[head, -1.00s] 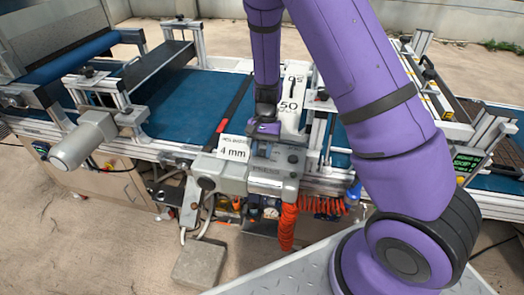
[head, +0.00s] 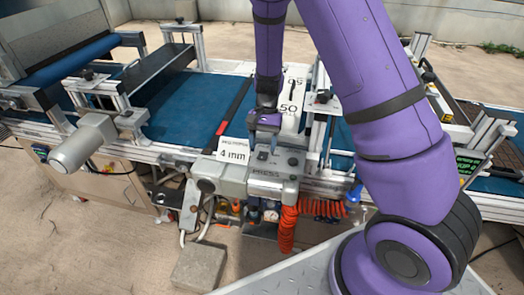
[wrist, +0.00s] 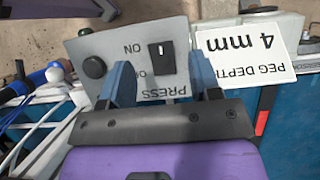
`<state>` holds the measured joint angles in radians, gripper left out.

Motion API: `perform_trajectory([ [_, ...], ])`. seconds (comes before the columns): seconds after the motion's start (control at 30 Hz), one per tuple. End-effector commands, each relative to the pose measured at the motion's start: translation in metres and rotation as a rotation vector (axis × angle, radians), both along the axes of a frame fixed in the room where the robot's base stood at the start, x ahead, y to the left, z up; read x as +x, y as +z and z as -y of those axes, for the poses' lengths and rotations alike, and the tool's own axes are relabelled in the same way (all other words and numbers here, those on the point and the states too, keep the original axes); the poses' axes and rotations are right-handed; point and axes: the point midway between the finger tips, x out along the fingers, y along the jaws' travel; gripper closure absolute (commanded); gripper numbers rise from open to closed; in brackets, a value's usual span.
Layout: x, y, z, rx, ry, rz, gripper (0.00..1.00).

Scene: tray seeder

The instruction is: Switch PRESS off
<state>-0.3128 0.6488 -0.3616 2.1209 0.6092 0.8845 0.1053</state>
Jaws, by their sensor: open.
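The PRESS box (head: 266,186) is a grey control box at the front of the seeder. In the wrist view its panel (wrist: 120,40) appears upside down, with a black rocker switch (wrist: 161,60) beside the ON label; the lower label is partly covered by a finger. I cannot tell which way the rocker is tipped. A round black button (wrist: 93,67) sits on the same panel. My gripper (head: 264,138) is open and empty above the panel. In the wrist view its two blue fingers (wrist: 160,78) appear on either side of the switch, with no clear contact.
A white "4 mm" peg depth sign (head: 234,149) stands beside the box. A white dial plate marked 50 (head: 291,100) stands behind. Orange coiled hoses (head: 288,228) hang below. The blue belt (head: 190,105) lies behind to the left.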

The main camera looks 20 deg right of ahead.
Motion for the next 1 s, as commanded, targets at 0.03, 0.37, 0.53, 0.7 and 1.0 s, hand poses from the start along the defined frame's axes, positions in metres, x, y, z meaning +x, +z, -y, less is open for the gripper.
perform_trajectory([
  [0.03,0.005,0.011,0.003,0.002,0.001,0.006,0.43],
  [0.37,0.023,0.058,0.015,0.002,0.002,0.003,0.43],
  [0.53,0.026,0.068,0.018,0.0,0.0,0.002,0.43],
  [0.7,0.026,0.069,0.018,0.0,0.001,0.0,0.43],
  [1.0,0.026,0.068,0.018,0.001,0.002,0.0,0.43],
])
